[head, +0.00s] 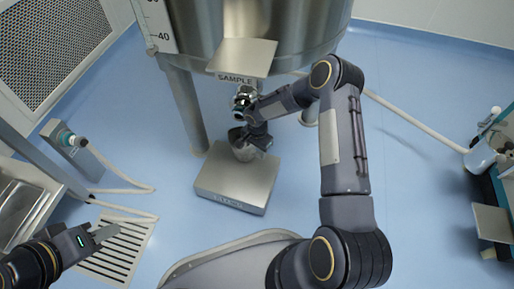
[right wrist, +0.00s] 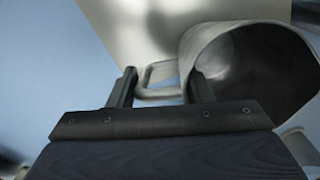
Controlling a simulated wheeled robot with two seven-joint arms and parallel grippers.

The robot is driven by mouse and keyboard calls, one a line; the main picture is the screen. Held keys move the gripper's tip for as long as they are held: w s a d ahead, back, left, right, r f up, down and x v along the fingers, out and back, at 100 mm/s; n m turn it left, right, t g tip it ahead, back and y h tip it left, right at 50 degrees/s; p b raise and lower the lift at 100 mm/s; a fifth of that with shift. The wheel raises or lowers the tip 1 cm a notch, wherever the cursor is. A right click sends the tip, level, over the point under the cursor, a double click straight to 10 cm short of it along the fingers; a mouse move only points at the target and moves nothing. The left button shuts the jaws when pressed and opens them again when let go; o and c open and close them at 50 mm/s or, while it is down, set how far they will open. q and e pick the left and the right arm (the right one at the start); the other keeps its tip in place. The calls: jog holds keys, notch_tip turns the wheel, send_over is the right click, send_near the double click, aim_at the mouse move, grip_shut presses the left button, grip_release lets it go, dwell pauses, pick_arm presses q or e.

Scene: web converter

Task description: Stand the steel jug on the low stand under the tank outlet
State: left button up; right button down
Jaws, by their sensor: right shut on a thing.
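The steel jug (head: 243,152) is at the far part of the low stand (head: 235,186), below the tank outlet (head: 243,97) marked SAMPLE. I cannot tell whether its base touches the stand. My right gripper (head: 258,137) is shut on the jug's handle and partly hides the jug. In the right wrist view the fingers (right wrist: 162,76) are on either side of the handle (right wrist: 158,92), and the jug's open mouth (right wrist: 265,65) faces the camera. My left gripper (head: 102,234) is at the lower left, away from the jug; its finger gap is unclear.
The steel tank (head: 265,30) stands on legs at the back, one leg (head: 186,105) left of the jug. A floor grate (head: 115,250) and hoses (head: 120,182) lie at left. A bench with equipment (head: 485,155) is at far right.

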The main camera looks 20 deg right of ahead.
jog(key=shift+a+f, duration=0.1)
jog(key=shift+f, duration=0.25)
dwell(0.4)
jog(key=c, duration=0.6)
grip_release()
jog(key=shift+f, duration=0.1)
jog(key=shift+c, duration=0.2)
notch_tip(320, 180, up, 8)
jog(key=p, duration=0.3)
jog(key=shift+p, duration=0.3)
jog(key=shift+f, duration=0.1)
jog(key=shift+s, duration=0.15)
